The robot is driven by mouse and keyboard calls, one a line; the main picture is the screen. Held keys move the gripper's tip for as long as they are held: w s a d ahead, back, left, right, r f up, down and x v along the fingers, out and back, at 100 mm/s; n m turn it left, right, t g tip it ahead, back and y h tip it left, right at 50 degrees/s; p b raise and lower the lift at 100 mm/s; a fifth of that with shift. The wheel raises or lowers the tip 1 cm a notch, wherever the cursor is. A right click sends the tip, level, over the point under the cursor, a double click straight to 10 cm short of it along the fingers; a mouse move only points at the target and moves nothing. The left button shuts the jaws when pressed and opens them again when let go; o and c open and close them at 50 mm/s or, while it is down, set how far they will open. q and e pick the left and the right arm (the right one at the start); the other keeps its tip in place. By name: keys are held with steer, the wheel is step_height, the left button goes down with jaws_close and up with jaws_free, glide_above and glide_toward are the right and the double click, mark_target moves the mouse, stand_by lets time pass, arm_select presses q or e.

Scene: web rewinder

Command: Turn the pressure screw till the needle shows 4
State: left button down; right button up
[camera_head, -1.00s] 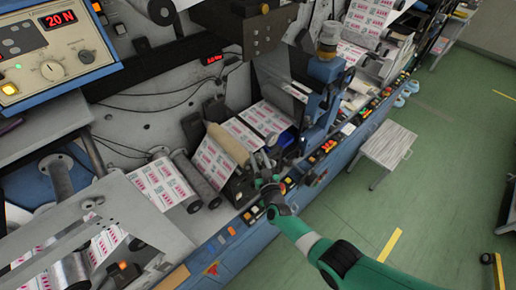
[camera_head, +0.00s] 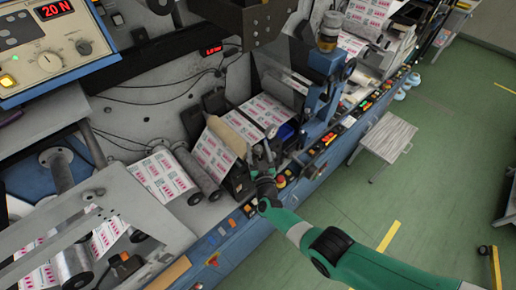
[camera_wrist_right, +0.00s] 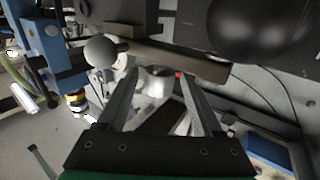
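My right gripper (camera_head: 262,152) reaches into the machine beside the printed web, in front of the blue upright. In the right wrist view my right gripper (camera_wrist_right: 157,76) is open, its two fingers apart. A blurred pale metal part (camera_wrist_right: 155,84) shows beyond and between the fingers; I cannot tell whether it is the pressure screw. A grey ball knob (camera_wrist_right: 101,50) lies just left of the fingertips. I cannot make out a needle or its scale in any view. My left gripper is not in view.
A row of buttons (camera_head: 325,140) runs along the machine's front edge. A blue upright (camera_head: 326,85) stands behind. A stool (camera_head: 388,134) stands on the open green floor.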

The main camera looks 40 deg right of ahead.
steer(key=shift+f, duration=0.1)
steer(key=p+v, duration=0.2)
steer(key=v, duration=0.1)
steer(key=p+v, duration=0.2)
steer(key=shift+s+a+r, duration=0.1)
steer(key=shift+r, duration=0.2)
steer(key=p, duration=0.2)
glide_toward(258, 152)
steer(key=shift+f, duration=0.15)
